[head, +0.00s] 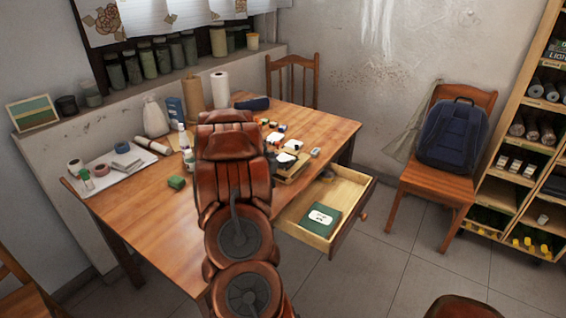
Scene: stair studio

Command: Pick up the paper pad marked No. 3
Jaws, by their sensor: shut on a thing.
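A dark green pad (321,219) with a white label lies flat in the open drawer (346,190) at the table's right side. Its label has small reddish print that I cannot read, so I cannot tell whether it says No. 3. My reddish-brown arm reaches up over the middle of the table. My gripper does not show; the arm's upper links hide its end and anything it holds. Several small white-topped items (284,158) stand on the table just right of the arm, some above a wooden tray or board.
A chair with a blue backpack (453,136) and a shelf (520,150) stand right. The drawer juts over open floor.

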